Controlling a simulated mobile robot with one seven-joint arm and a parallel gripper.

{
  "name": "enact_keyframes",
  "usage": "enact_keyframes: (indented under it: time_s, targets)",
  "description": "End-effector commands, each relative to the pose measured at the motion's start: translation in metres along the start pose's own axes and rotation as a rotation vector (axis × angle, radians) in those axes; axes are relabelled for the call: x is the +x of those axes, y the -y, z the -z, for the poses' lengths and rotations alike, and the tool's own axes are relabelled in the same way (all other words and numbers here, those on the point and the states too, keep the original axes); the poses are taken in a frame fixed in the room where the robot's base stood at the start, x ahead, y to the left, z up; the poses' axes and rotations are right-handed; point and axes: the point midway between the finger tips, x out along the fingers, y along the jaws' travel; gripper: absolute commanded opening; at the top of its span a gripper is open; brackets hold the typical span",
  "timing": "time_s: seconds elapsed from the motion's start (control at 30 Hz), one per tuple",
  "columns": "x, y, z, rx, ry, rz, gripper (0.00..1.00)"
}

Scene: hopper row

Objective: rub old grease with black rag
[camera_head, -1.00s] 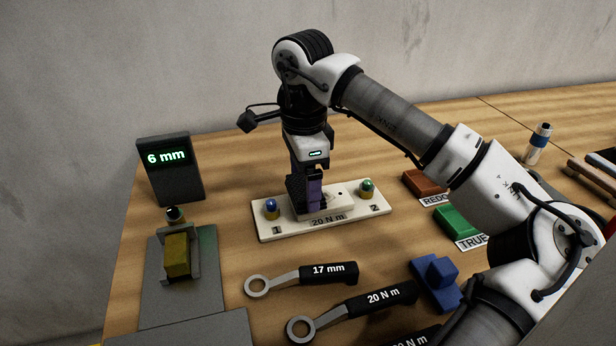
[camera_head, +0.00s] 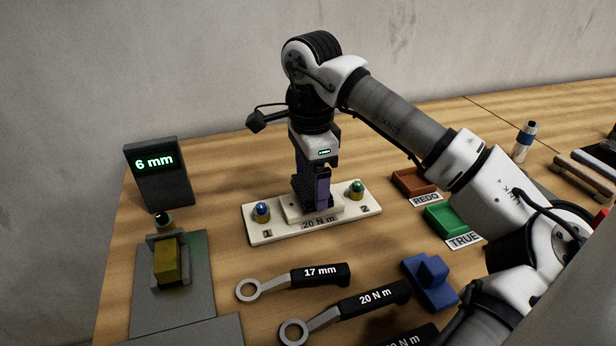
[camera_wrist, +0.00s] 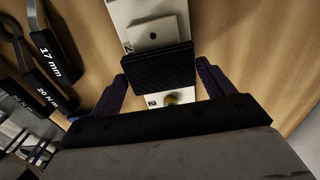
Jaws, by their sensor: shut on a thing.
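My gripper (camera_head: 318,203) points down over the cream plate (camera_head: 263,237) marked 20 N m. Its purple fingers are shut on the black rag (camera_wrist: 158,66), which looks like a dark, textured flat pad. In the wrist view the rag lies across the plate, over part of the raised pad (camera_wrist: 157,33), and seems to touch it. The rag also shows beside the fingers in the head view (camera_head: 302,188). A blue-topped stud (camera_head: 262,211) stands by mark 1 and a green-topped stud (camera_head: 356,189) by mark 2. I cannot make out any old grease; the rag and fingers hide part of the pad.
A 6 mm display (camera_head: 160,175) and a grey fixture with a yellow block (camera_head: 165,262) stand left. Wrenches (camera_head: 318,275) and a blue block (camera_head: 430,281) lie in front. Red REDO (camera_head: 412,182) and green TRUE (camera_head: 447,219) trays are right, under my arm.

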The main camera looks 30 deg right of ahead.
Motion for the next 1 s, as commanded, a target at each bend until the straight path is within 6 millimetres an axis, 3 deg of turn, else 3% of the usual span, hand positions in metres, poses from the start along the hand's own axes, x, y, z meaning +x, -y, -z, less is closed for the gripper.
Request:
enact_keyframes:
  time_s: [1.0]
  targets:
    - [0.011, 0.0, 0.002, 0.001, 0.0, 0.0, 0.55]
